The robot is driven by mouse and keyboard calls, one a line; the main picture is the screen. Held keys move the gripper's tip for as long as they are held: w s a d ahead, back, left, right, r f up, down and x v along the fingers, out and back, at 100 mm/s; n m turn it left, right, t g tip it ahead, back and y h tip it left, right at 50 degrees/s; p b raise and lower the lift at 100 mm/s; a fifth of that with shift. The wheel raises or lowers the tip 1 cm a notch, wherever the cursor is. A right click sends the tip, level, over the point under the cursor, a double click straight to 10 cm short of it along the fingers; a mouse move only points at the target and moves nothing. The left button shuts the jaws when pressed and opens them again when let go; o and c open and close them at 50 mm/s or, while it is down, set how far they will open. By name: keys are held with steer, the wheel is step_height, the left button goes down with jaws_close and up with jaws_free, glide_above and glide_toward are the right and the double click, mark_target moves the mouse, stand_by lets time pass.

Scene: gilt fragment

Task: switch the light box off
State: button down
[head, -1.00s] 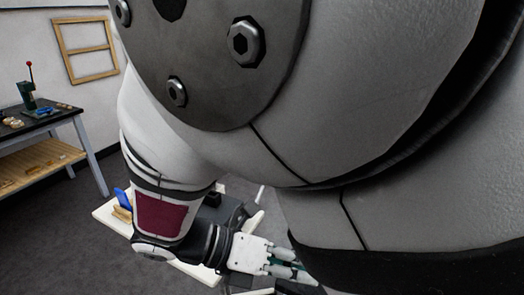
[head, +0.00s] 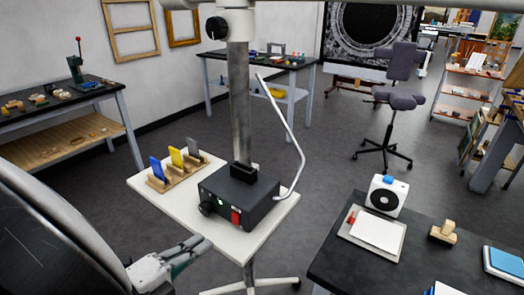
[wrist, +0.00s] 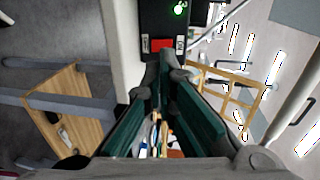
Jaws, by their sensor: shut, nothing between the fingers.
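The light box (head: 238,198) is a black box with a dark knob, a lit green light (head: 220,204) and a red switch (head: 236,216) on its front. It stands on a small white-topped stand (head: 262,229). In the wrist view the red switch (wrist: 162,45) and green light (wrist: 180,9) show just beyond my fingertips. My gripper (head: 204,243) is shut and empty, at the lower left in front of the box. In the head view it is apart from the switch. The wrist view also shows my gripper (wrist: 169,72); whether it touches the box is unclear there.
A wooden rack (head: 176,171) with blue, yellow and grey pieces stands left of the box. A metal post (head: 239,110) rises behind it, and a pale bent tube (head: 292,135) arcs at its right. A black table (head: 340,262) stands at the lower right.

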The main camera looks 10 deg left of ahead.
mark_target(234, 222)
steer(key=x, duration=0.8)
steer(key=shift+w+d, duration=0.1)
steer(key=shift+w, duration=0.05)
steer(key=shift+f, duration=0.1)
steer(key=shift+w+d+f+t, duration=0.15)
steer(key=shift+w+f+t, duration=0.1)
steer(key=shift+t, duration=0.15)
steer(key=shift+w+f+t+h+p, duration=0.1)
steer(key=shift+t+h+p, duration=0.35)
steer(key=shift+t, duration=0.35)
steer(key=shift+w+d+f, duration=0.15)
